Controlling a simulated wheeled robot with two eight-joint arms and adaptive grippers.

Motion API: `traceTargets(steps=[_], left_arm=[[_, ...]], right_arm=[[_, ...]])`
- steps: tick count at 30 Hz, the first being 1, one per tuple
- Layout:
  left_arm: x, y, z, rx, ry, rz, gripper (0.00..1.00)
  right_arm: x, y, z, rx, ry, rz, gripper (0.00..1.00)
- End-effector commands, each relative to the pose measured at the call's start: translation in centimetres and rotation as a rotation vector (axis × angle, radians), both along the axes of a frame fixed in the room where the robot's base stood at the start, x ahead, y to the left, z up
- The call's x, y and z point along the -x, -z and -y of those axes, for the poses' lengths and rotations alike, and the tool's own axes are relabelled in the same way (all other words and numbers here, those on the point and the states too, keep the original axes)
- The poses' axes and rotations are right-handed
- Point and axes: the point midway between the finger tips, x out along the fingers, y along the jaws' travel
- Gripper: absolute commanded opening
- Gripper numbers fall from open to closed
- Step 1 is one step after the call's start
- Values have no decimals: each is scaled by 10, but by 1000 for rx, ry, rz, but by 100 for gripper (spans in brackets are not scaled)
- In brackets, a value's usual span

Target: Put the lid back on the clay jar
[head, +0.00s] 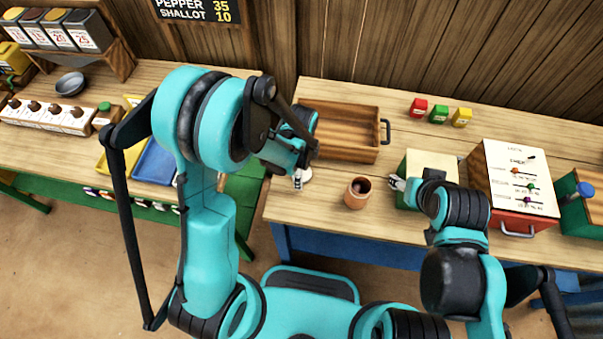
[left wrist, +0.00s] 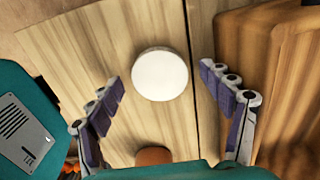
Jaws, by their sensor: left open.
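The clay jar (head: 358,192) is an orange-brown pot standing upright on the wooden counter, its dark mouth uncovered. A round white disc, which looks like the lid (left wrist: 160,75), lies flat on the counter in the left wrist view. It shows in the head view as a pale patch (head: 306,174), partly hidden by my left gripper (head: 297,181). In the left wrist view my left gripper (left wrist: 161,80) is open, with its fingers on either side of the disc and apart from it. The jar's edge (left wrist: 153,156) shows low there. My right gripper (head: 398,183) is right of the jar; its opening is unclear.
A wooden tray (head: 340,150) with a handle lies behind the disc. A cream-topped green box (head: 432,163) is beside my right gripper. A red box with a white chart (head: 515,180) stands further right. Small red, green and yellow boxes (head: 439,114) stand at the back.

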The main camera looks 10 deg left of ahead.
Motion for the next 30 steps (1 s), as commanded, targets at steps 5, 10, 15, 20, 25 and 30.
traceTargets(steps=[5,10,15,20,25,30], left_arm=[[0,-1,0,0,0,0,80],[0,-1,0,0,0,0,51],[0,-1,0,0,0,0,40],[0,-1,0,0,0,0,39],[0,-5,0,0,0,0,39],[0,-24,0,0,0,0,39]], right_arm=[[0,-1,0,0,0,0,55],[0,0,0,0,0,0,55],[0,0,0,0,0,0,55],[0,0,0,0,0,0,55],[0,-2,0,0,0,0,55],[0,-9,0,0,0,0,55]])
